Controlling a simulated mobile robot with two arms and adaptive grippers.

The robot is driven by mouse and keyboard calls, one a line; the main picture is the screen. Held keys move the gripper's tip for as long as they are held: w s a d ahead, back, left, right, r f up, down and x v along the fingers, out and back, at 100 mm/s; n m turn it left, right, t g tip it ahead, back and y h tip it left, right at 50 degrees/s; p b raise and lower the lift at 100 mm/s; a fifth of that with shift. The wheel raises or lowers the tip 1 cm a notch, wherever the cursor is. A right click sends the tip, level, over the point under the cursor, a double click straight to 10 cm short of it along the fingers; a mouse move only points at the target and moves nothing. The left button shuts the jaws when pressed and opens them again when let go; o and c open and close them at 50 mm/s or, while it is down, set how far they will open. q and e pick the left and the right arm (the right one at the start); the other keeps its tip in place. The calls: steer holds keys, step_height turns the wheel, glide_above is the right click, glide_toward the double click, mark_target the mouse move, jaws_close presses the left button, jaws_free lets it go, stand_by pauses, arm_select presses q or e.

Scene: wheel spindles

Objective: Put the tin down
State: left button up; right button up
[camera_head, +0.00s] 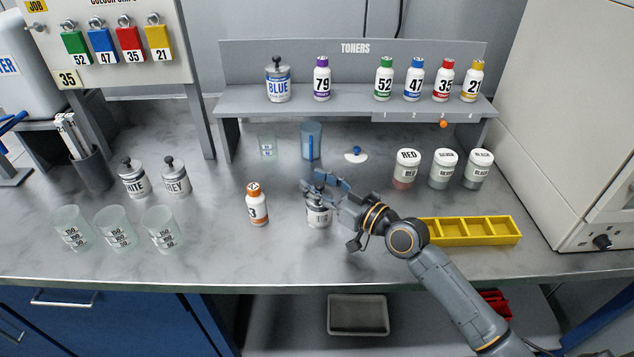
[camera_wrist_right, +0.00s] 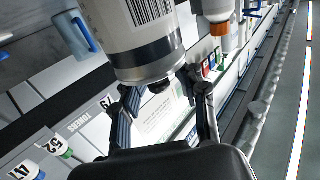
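A white tin (camera_head: 319,216) with a dark knob and a partly hidden label appears to stand upright on the grey counter (camera_head: 225,262). In the right wrist view the tin (camera_wrist_right: 145,40) shows a barcode and a grey band, with its dark knob toward me. My right gripper (camera_head: 318,186) is at the top of this tin. Its fingers (camera_wrist_right: 160,92) are spread, one on each side of the knob, with gaps visible between knob and fingers. The arm and fingers hide part of the lid. My left gripper is not in view.
An orange-capped bottle (camera_head: 256,206) stands close left of the tin. A yellow divided tray (camera_head: 467,241) lies to the right, and red, silver and black pots stand behind it. The toner shelf (camera_head: 350,104) is at the back. Counter in front is clear.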

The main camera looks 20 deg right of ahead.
steer(key=shift+r, duration=0.1)
steer(key=shift+r+p, duration=0.2)
steer(key=shift+p, duration=0.1)
steer(key=b+v, duration=0.4)
steer(key=v, duration=0.8)
steer(key=shift+f, duration=0.15)
